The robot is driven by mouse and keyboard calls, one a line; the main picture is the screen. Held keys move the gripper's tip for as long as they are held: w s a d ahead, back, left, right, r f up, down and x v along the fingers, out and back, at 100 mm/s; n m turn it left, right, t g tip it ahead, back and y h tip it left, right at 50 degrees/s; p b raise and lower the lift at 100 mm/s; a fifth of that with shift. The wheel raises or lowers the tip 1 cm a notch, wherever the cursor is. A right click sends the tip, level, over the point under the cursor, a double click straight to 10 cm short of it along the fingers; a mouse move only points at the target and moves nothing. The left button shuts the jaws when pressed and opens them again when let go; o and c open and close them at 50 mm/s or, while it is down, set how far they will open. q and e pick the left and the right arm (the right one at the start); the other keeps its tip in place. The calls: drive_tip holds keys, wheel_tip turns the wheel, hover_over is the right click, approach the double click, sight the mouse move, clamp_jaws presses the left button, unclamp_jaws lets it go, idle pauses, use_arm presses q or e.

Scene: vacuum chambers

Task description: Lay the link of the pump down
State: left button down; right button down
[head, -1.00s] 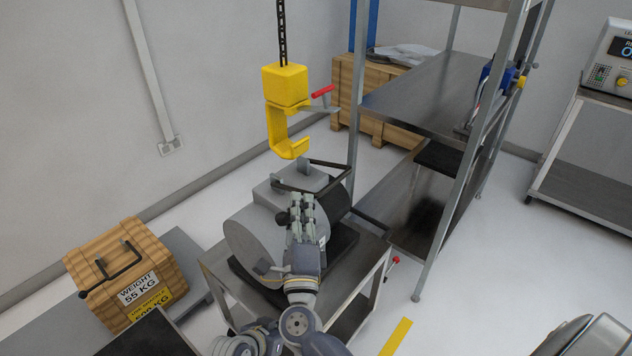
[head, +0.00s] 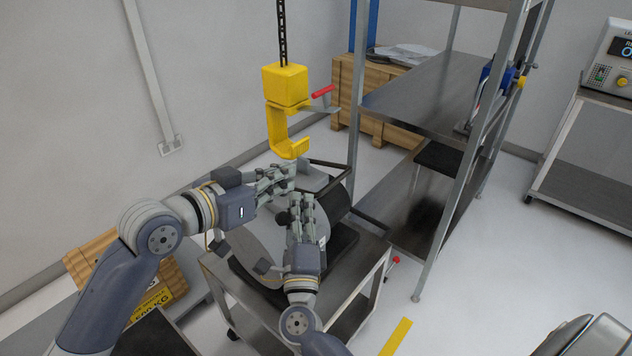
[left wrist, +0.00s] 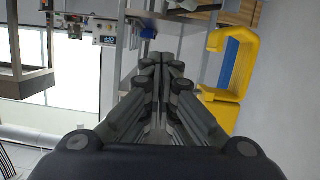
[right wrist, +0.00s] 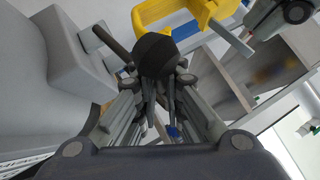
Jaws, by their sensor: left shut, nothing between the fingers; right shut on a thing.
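The pump (head: 248,238), a big grey drum with a dark right end, lies on a black base on a wheeled cart. Its dark link (head: 332,164) shows as a thin bar over the top, partly hidden by my grippers. My right gripper (head: 300,200) is shut on the link; in the right wrist view, the link's round black knob (right wrist: 157,55) sits at the fingertips. My left gripper (head: 288,172) is shut and empty above the pump, just below the yellow hook (head: 288,148). The hook also shows in the left wrist view (left wrist: 224,97). Contact between left fingers and link cannot be told.
The hook hangs on a chain (head: 282,35) with a red handle (head: 323,91). A steel shelf rack (head: 425,95) stands right of the cart (head: 352,312). A wooden weight crate (head: 92,255) is at left, partly behind my left arm.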

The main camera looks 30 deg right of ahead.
use_arm(q)
hover_over(316, 196)
wheel_tip(316, 196, down, 2)
drive_tip(key=shift+w+f, duration=0.15)
use_arm(e)
drive_tip(key=shift+w+a, duration=0.1)
drive_tip(key=shift+a, duration=0.15)
use_arm(q)
wheel_tip(316, 196, down, 3)
drive_tip(key=shift+r, duration=0.15)
drive_tip(key=shift+f, duration=0.7)
drive_tip(key=shift+f, duration=0.1)
